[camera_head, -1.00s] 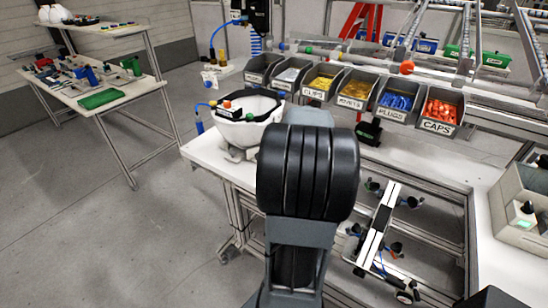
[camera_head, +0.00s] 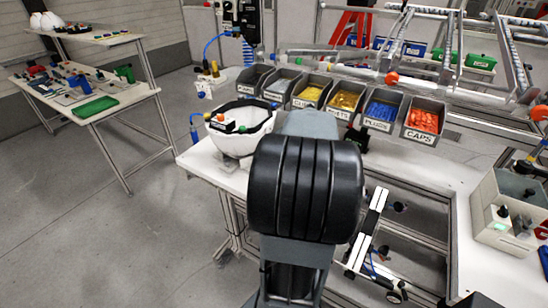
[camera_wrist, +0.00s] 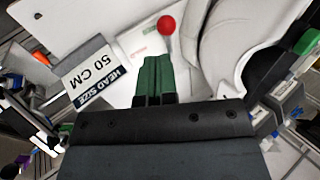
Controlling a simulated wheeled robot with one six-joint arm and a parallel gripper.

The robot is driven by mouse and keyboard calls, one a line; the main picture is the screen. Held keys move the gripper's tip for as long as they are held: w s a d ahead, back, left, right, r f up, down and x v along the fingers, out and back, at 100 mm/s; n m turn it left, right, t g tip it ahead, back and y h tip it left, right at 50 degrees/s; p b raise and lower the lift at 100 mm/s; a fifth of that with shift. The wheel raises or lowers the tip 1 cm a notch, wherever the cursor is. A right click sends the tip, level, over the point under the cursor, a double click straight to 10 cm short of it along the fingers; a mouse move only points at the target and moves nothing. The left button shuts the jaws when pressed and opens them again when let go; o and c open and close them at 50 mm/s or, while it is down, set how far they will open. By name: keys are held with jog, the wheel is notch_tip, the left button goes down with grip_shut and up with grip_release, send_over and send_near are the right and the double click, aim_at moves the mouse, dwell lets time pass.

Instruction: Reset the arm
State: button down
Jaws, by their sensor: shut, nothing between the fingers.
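My gripper (camera_wrist: 153,78) shows in the wrist view as two green fingers side by side, shut with nothing between them. In the head view my own arm hides it. A white helmet shell (camera_head: 232,142) with a dark rim sits on the white workbench (camera_head: 205,165), left of my arm. In the wrist view a large white curved shell (camera_wrist: 225,45) fills the upper right, beside the fingers. A "HEAD SIZE 50 CM" block (camera_wrist: 90,73) is left of the fingers. A red ball (camera_wrist: 166,24) is just beyond the fingertips.
A row of labelled bins, including blue plugs (camera_head: 382,112) and orange caps (camera_head: 423,122), stands behind my arm. Metal rails run above them. A grey-green box (camera_head: 508,210) stands at the right. A side table (camera_head: 125,97) is at the left, with clear floor between.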

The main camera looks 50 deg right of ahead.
jog(key=shift+p+v, duration=0.35)
jog(key=shift+v, duration=0.8)
jog(key=s+a+n+g+h, duration=0.1)
jog(key=s+a+n+g, duration=0.1)
jog(key=a+n, duration=1.4)
jog(key=a, duration=1.2)
jog(key=shift+s+f, duration=0.35)
jog(key=shift+s, duration=0.05)
jog(key=shift+a, duration=0.1)
